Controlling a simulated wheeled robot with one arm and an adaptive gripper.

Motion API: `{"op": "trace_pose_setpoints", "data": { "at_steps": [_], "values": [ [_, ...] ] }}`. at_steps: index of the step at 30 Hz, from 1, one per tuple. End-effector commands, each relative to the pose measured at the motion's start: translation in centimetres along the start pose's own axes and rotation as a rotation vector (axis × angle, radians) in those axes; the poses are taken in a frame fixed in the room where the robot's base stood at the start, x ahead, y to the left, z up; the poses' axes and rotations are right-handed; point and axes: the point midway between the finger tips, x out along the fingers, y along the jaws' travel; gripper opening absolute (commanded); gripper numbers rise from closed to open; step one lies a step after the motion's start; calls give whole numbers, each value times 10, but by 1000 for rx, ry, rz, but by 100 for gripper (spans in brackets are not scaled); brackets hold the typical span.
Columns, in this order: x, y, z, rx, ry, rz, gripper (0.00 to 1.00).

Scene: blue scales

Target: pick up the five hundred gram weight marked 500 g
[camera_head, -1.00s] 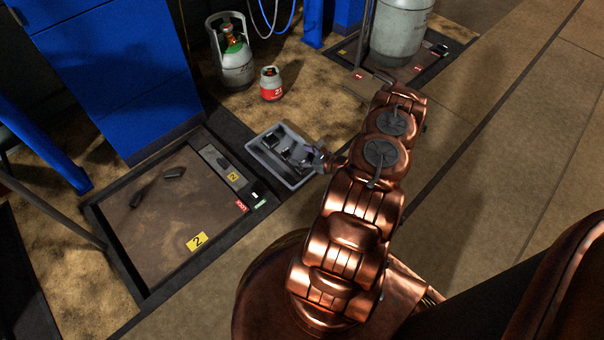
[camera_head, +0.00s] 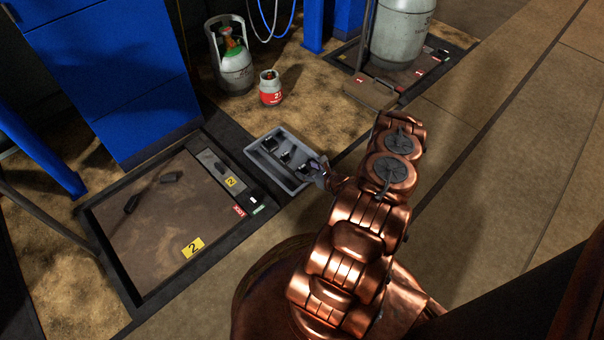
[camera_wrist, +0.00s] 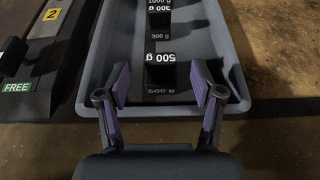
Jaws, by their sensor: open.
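The 500 g weight (camera_wrist: 161,72) is a black block with white lettering. It stands in a grey tray (camera_wrist: 98,62), near the tray's near end in the wrist view. My gripper (camera_wrist: 160,88) is open, with one purple-padded finger on each side of the weight and a gap on both sides. The fingers look apart from the weight; their height relative to it is hard to judge. In the head view my gripper (camera_head: 318,172) is over the right end of the tray (camera_head: 268,166) and hides part of what is there.
Other black weights, including a 300 g one (camera_wrist: 159,22), stand in a row farther along the tray. A floor scale (camera_head: 150,225) marked 2 lies left of the tray. A red-and-white cylinder (camera_head: 270,88) and a larger grey one (camera_head: 232,65) stand behind it.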

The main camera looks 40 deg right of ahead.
Motion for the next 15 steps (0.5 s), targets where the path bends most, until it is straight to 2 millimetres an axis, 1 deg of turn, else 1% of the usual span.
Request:
{"op": "trace_pose_setpoints", "data": {
  "at_steps": [1, 9, 15],
  "values": [
    [5, 0, -2, -2, -1, 1, 67],
    [27, -1, 0, -2, 0, 1, 67],
    [37, -1, 2, -1, -1, 0, 67]
  ]
}}
